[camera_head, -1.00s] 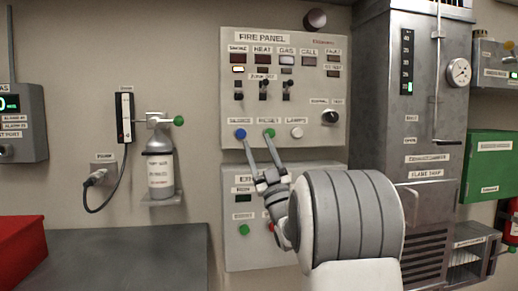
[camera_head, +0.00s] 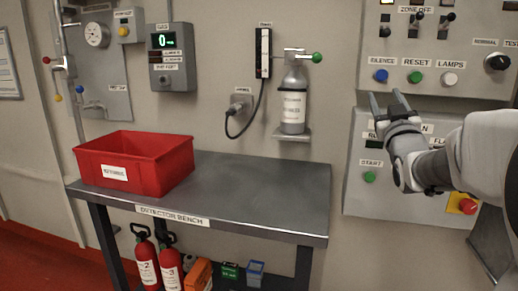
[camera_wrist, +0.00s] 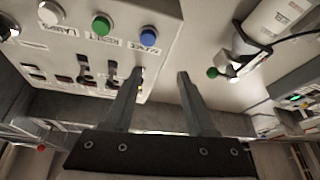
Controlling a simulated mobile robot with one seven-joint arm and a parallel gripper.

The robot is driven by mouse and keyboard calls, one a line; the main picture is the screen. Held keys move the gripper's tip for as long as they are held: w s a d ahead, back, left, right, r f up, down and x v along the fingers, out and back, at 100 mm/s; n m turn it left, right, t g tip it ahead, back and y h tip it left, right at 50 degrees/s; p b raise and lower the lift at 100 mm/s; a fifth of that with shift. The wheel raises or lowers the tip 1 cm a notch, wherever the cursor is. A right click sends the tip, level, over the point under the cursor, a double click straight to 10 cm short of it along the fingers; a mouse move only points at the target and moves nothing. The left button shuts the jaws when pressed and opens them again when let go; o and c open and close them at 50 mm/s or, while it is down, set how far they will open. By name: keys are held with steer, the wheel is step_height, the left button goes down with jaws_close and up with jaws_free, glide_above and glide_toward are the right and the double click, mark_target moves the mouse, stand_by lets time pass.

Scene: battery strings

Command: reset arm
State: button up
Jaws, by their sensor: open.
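My gripper (camera_head: 388,103) is open and empty at the right of the head view, in front of the wall panels. Its fingers point up, just below the blue SILENCE button (camera_head: 381,76) and the green RESET button (camera_head: 416,77). In the wrist view my gripper (camera_wrist: 158,75) shows two parted fingers with nothing between them. The blue button (camera_wrist: 148,37) and green button (camera_wrist: 101,25) lie ahead and to the left there. Whether a fingertip touches the panel cannot be told.
The fire panel (camera_head: 480,87) is above a lower panel (camera_head: 360,200) with a red button (camera_head: 468,206). A grey bench (camera_head: 260,205) bears a red bin (camera_head: 150,175). A gas cylinder (camera_head: 292,110) hangs on the wall. Extinguishers (camera_head: 147,265) stand below the bench. The bench's right part is clear.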

steer(key=s+a+f+g+y, duration=0.1)
steer(key=s+a+f+g, duration=0.45)
steer(key=s+f, duration=0.4)
steer(key=s+a+f+m+g+y, duration=0.1)
steer(key=s+a+f+g, duration=0.5)
steer(key=s, duration=0.7)
steer(key=s+a+f+g+y, duration=0.1)
steer(key=s+a+f+g, duration=0.35)
steer(key=s+f, duration=0.6)
step_height(320, 180, up, 27)
steer(key=p, duration=2.6)
steer(key=shift+d+g, duration=0.2)
steer(key=shift+g, duration=0.2)
